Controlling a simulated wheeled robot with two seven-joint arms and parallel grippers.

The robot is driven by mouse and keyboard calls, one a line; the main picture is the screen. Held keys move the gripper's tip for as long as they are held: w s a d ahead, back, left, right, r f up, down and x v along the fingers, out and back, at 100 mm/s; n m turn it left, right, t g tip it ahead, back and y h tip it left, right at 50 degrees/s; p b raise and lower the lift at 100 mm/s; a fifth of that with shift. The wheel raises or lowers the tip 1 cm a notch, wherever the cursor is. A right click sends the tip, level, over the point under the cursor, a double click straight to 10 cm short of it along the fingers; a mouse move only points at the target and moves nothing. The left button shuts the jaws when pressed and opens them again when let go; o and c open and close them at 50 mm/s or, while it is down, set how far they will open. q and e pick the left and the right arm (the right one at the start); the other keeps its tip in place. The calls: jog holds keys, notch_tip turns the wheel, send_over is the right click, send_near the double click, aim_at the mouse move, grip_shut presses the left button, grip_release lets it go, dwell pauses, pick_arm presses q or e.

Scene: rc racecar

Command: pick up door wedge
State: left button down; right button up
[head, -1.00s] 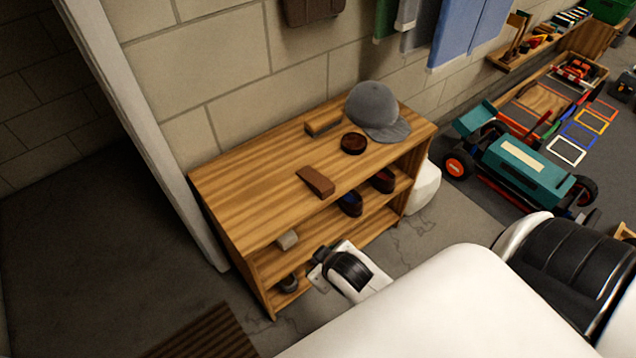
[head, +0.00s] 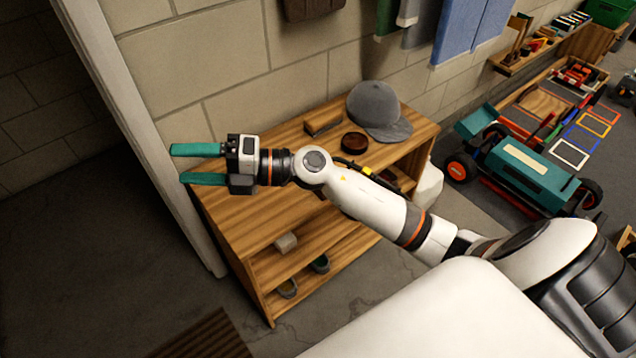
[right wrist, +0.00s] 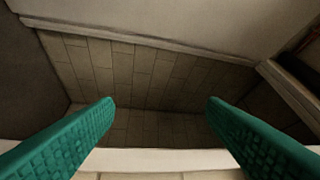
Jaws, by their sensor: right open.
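The door wedge does not show now; earlier, a brown wedge lay on the front middle of the wooden shelf's top, where my right arm now blocks the view. The wooden shelf (head: 262,222) stands against the block wall. My right gripper (head: 178,164) is open and empty over the left end of the shelf, its teal fingers pointing left, toward the white door frame. In the right wrist view, its two fingers (right wrist: 160,108) are wide apart with only walls and a pale ledge beyond. My left gripper is not in view.
A grey cap (head: 378,108), a round dark dish (head: 354,142) and a brush-like block (head: 323,127) sit at the back of the shelf top. The white door frame (head: 150,150) stands close to the fingertips. A teal toy car (head: 525,172) is on the right.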

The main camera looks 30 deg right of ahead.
jog(key=w+d+f+n+g+h, duration=0.1)
jog(key=d+f+n+g+h, duration=0.6)
jog(key=f, duration=0.3)
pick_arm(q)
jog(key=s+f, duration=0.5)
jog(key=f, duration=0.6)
pick_arm(e)
jog(key=d+m+g+h, duration=0.2)
jog(key=d+h, duration=0.8)
jog(key=d, duration=0.9)
jog(key=f, duration=0.3)
jog(key=f+b, duration=0.1)
jog(key=f, duration=0.1)
jog(key=shift+w+f, duration=0.2)
jog(key=shift+w, duration=0.05)
jog(key=shift+f+b, duration=0.35)
jog(key=shift+f, duration=2.8)
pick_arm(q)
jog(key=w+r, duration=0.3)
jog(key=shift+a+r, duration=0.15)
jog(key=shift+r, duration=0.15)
pick_arm(e)
jog(key=c, duration=1.1)
